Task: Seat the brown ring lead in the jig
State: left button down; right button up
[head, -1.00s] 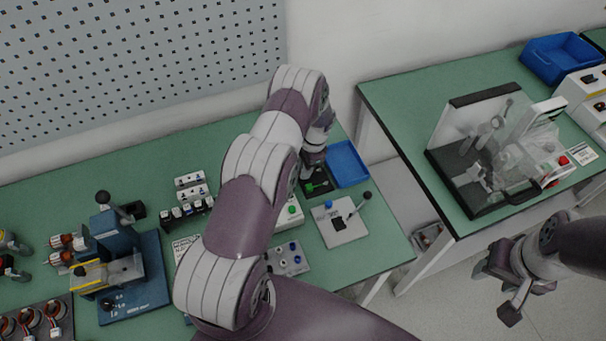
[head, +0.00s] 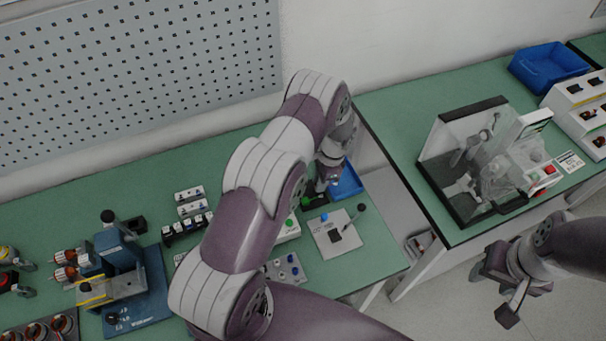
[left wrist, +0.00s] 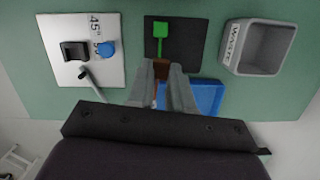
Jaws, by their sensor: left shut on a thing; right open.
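My left gripper (left wrist: 161,76) is shut on a small brown piece (left wrist: 161,68), seen between its fingertips in the left wrist view. I take it to be the brown ring lead; its ring end cannot be made out. In the head view, my left gripper (head: 326,180) is by the blue tray, partly hidden by its own wrist. A pale plate with a black block, blue knob and lever, which looks like the jig (left wrist: 60,28), is left of the fingers in the left wrist view; it also shows in the head view (head: 352,242). My right gripper (head: 494,288) is open and empty, away from the benches.
A black pad (left wrist: 190,50) with a green piece (left wrist: 160,42) lies just beyond the fingertips. A grey waste bin (left wrist: 280,48) and blue tray (left wrist: 207,97) are nearby. A blue fixture (head: 140,295) stands left; a clear-covered machine (head: 465,160) is on the other bench.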

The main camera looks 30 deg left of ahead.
pick_arm(q)
jog(key=shift+n, duration=0.9)
jog(key=s+d, duration=0.2)
jog(key=d, duration=0.1)
jog(key=s+d+p, duration=0.1)
jog(key=s+d, duration=0.2)
jog(key=s+d+p, duration=0.1)
jog(key=s+d, duration=0.2)
jog(key=d, duration=0.1)
jog(key=shift+s, duration=0.25)
notch_tip(320, 180, down, 3)
jog(key=shift+d+f+b, duration=0.1)
jog(key=shift+f+b, duration=0.1)
jog(key=shift+b, duration=0.85)
jog(key=shift+r, duration=0.25)
jog(key=shift+f, duration=0.25)
pick_arm(e)
jog(key=shift+d+r, duration=0.1)
jog(key=shift+r, duration=0.4)
pick_arm(q)
jog(key=shift+f+b, duration=0.35)
jog(key=shift+b, duration=0.15)
pick_arm(e)
jog(key=shift+f, duration=0.4)
